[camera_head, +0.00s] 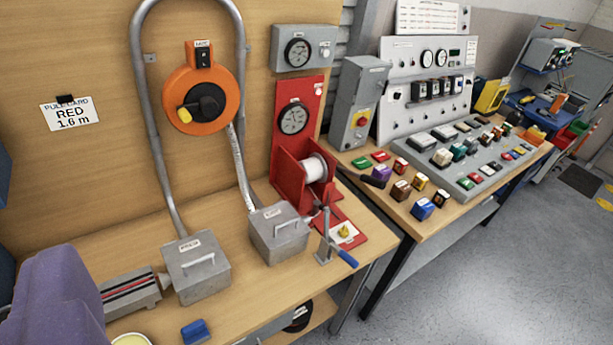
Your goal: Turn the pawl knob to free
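A small yellow knob (344,231), which looks like the pawl knob, sits on a white plate on the red base of the winch. The red winch (286,170) carries a white drum (313,168) and stands at the right end of the wooden bench. A crank with a blue handle (347,258) stands just in front of the knob and to its left. The plate's lettering is too small to read, so the knob's setting cannot be told. My gripper's fingers do not show.
Two grey boxes, one left (198,275) and one right (277,236), stand on the bench, joined by a bent conduit. An orange reel (196,97) hangs above. A second bench with a control panel (428,75) stands right. A purple shape (55,295) fills the lower left. Floor (470,270) is clear.

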